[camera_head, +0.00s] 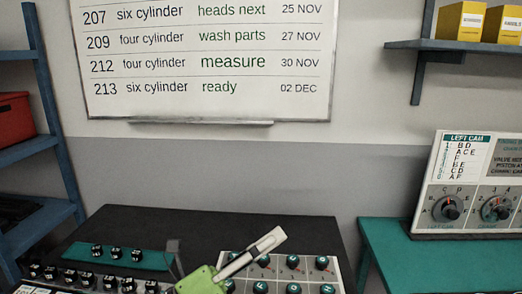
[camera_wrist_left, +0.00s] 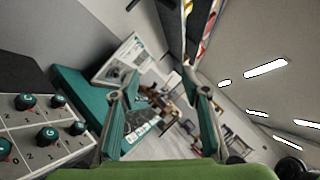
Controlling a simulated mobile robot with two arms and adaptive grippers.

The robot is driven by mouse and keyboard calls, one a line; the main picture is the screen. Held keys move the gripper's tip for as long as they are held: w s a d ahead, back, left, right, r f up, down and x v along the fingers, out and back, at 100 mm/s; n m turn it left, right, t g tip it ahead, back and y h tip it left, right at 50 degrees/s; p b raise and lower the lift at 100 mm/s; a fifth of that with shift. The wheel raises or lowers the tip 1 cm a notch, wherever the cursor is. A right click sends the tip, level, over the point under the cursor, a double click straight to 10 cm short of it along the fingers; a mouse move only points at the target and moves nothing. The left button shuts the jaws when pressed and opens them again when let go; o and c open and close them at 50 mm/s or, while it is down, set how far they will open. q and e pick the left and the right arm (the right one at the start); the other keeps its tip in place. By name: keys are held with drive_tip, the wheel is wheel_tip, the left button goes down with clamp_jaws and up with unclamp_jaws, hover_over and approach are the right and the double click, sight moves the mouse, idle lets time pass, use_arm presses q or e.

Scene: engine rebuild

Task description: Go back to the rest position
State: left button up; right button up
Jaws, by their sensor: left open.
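My left gripper (camera_head: 225,246) shows at the bottom middle of the head view, with its green body low over the dark table (camera_head: 300,228). In the left wrist view my left gripper (camera_wrist_left: 160,92) has its two fingers spread wide apart, with nothing between them. It points across the room, over the area beyond the table. My right gripper is in neither view.
A panel with teal-capped knobs (camera_head: 285,262) is close beside the left gripper. More dark knobs stand on a teal strip (camera_head: 150,258) at left. A control box (camera_head: 470,185) sits on a teal table (camera_head: 440,262) at right. Blue shelves (camera_head: 45,150) stand left.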

use_arm(q)
drive_tip(key=w+a+f+n+t+y, duration=0.2)
drive_tip(key=a+f+n+t+y, duration=0.15)
drive_tip(key=a+n+y, duration=0.45)
drive_tip(key=w+a+f+n+t+y, duration=0.25)
drive_tip(key=a+n+t+y, duration=0.2)
drive_tip(key=n, duration=0.65)
drive_tip(key=s+a+f+n+g+y, duration=0.25)
drive_tip(key=a+f+n, duration=0.2)
drive_tip(key=f, duration=0.35)
drive_tip(key=s+a+f+n+g+y, duration=0.2)
drive_tip(key=s+a+f+n+y, duration=0.15)
drive_tip(key=f+n, duration=0.3)
drive_tip(key=s+a+f+n+g, duration=0.1)
drive_tip(key=s+f+n+g, duration=0.3)
drive_tip(key=s+f, duration=0.55)
drive_tip(key=s+f+n+g, duration=0.2)
drive_tip(key=s+f+g, duration=0.5)
drive_tip(key=s, duration=0.6)
drive_tip(key=s+f+g, duration=0.1)
drive_tip(key=s+f, duration=0.2)
drive_tip(key=f, duration=2.5)
drive_tip(key=s+a+f+g, duration=0.1)
drive_tip(key=s+a+f, duration=0.2)
drive_tip(key=s+f, duration=1.1)
drive_tip(key=shift+s+a+f+m, duration=0.15)
drive_tip(key=shift+s+f+m, duration=0.2)
drive_tip(key=shift+s, duration=0.85)
